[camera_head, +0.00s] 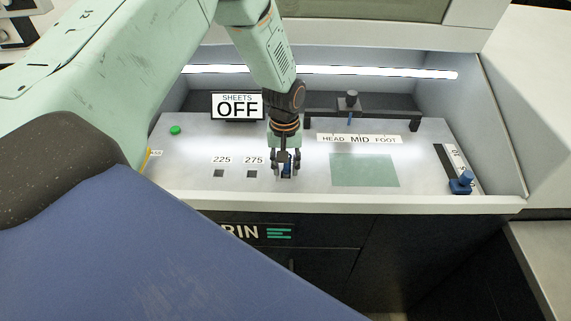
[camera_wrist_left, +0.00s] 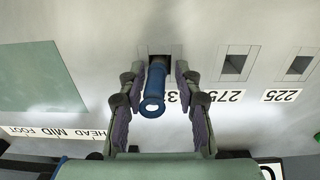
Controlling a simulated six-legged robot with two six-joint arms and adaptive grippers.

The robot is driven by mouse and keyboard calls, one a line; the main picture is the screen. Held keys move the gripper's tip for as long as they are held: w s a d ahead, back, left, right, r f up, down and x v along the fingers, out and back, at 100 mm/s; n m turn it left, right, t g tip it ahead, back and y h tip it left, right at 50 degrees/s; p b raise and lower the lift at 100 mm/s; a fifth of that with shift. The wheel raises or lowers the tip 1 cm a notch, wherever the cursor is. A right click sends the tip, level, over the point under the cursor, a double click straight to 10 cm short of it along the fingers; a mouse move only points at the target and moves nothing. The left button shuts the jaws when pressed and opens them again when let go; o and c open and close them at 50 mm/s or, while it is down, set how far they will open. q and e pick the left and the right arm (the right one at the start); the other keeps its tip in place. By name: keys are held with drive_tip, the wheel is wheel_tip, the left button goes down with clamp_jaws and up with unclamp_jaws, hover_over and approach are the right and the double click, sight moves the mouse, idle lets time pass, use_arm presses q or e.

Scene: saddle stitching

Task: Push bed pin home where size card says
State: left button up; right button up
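A blue bed pin (camera_wrist_left: 155,88) with a ring-shaped top stands at the square hole (camera_wrist_left: 150,48) left of the 275 hole in the left wrist view. How deep it sits is unclear. My left gripper (camera_wrist_left: 160,70) has one finger on each side of the pin, with a narrow gap showing on its right. In the head view my left gripper (camera_head: 286,171) points down over the pin and mostly hides it. That hole's label is mostly covered. The holes marked 275 (camera_head: 252,174) and 225 (camera_head: 219,173) are empty. My right gripper is not in view. No size card is clearly readable.
A sign (camera_head: 237,106) reads SHEETS OFF. A HEAD MID FOOT strip (camera_head: 359,139) lies behind a green sheet (camera_head: 364,170). A blue-knobbed slider (camera_head: 462,184) is at the right. A green button (camera_head: 175,130) is at the left. The bed's front lip (camera_head: 400,202) is raised.

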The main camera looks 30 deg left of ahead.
use_arm(q)
drive_tip(key=shift+o, duration=0.6)
drive_tip(key=shift+w, duration=0.1)
drive_tip(key=shift+a, duration=0.1)
drive_tip(key=shift+r, duration=0.15)
wheel_tip(320, 180, up, 11)
drive_tip(key=shift+a, duration=0.1)
drive_tip(key=shift+r, duration=0.35)
drive_tip(key=shift+f, duration=0.1)
